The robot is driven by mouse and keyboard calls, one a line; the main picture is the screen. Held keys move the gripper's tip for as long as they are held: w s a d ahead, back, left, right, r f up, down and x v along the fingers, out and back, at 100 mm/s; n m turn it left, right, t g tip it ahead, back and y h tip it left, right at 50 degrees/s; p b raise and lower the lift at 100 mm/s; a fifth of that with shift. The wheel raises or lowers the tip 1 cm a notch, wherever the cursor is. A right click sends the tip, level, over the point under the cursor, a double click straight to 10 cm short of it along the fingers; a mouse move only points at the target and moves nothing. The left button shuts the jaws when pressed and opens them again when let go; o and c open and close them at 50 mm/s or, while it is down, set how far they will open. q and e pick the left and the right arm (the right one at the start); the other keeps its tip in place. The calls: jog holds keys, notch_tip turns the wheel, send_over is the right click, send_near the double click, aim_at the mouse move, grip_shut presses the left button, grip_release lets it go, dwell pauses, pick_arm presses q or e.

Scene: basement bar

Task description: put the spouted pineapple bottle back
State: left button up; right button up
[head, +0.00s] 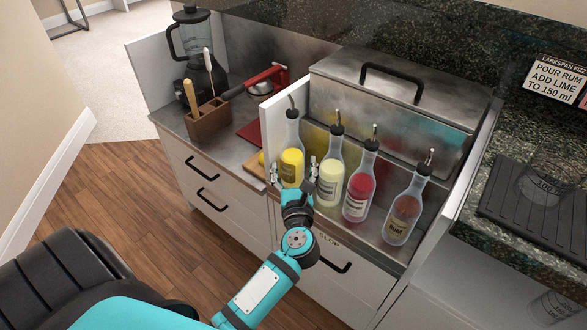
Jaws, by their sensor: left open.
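A spouted bottle with yellow contents (291,165), which looks like the pineapple one, stands upright at the left end of the row of bottles. Its label is too small to read. My left gripper (293,175) is open at its lower part, with one finger on each side. I cannot tell whether the fingers touch it. The bottle's base is hidden behind the gripper. My right gripper is not in view.
Spouted bottles with cream (331,180), red (359,195) and brown (402,215) contents stand close on the right. A lidded steel bin (400,95) is behind. A wooden holder (208,120), blender (197,45) and red board (252,131) are left.

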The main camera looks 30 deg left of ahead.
pick_arm(q)
jog(key=shift+a+f, duration=0.1)
jog(key=v, duration=0.3)
jog(key=b+v, duration=0.1)
jog(key=v, duration=1.3)
jog(key=shift+s+r, duration=0.2)
jog(key=shift+r, duration=0.1)
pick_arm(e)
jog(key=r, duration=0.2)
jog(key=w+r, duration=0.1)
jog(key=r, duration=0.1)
